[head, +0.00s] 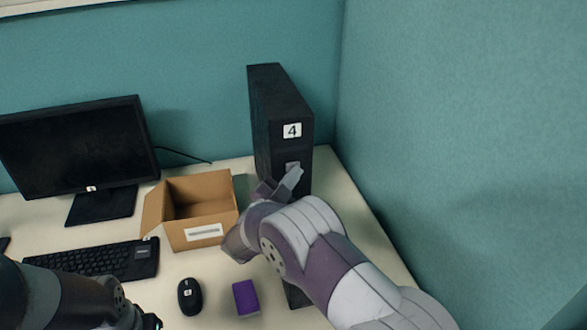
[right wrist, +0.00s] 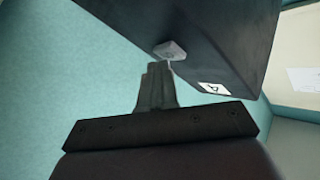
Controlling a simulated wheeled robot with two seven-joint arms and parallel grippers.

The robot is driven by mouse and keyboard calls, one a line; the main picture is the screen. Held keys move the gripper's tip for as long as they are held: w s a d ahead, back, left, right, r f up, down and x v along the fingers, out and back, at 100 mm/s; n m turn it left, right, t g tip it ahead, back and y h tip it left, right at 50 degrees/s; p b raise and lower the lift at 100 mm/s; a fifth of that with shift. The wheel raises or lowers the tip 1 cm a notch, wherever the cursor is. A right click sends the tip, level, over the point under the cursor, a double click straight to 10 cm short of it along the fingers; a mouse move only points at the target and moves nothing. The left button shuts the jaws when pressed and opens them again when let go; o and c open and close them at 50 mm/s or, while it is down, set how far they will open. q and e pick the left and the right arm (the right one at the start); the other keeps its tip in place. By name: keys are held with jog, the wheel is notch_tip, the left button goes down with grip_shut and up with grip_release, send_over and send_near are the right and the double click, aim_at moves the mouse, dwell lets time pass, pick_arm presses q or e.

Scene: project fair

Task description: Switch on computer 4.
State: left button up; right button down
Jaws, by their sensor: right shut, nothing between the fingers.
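The black computer tower (head: 283,130) with a white label "4" (head: 292,130) stands upright at the back right of the desk. A light grey button (head: 293,167) sits on its front below the label. My right gripper (head: 283,184) is shut and empty, with its fingertips at the tower's front close to the button. In the right wrist view the shut fingers (right wrist: 158,75) point at the grey button (right wrist: 170,50), very near it; I cannot tell whether they touch. The label also shows there (right wrist: 214,88). My left arm shows at the lower left, with its fingers out of view.
A dark monitor (head: 80,145), an open cardboard box (head: 200,236), a black keyboard (head: 100,260), a black mouse (head: 190,296) and a purple block (head: 246,298) are on the white desk. Teal partitions (head: 450,130) rise behind and to the right.

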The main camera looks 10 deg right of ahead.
jog(key=shift+w, duration=0.2)
jog(key=shift+s, duration=0.1)
jog(key=shift+s, duration=0.8)
jog(key=s+p, duration=0.2)
jog(key=s, duration=0.4)
jog(key=shift+d, duration=0.15)
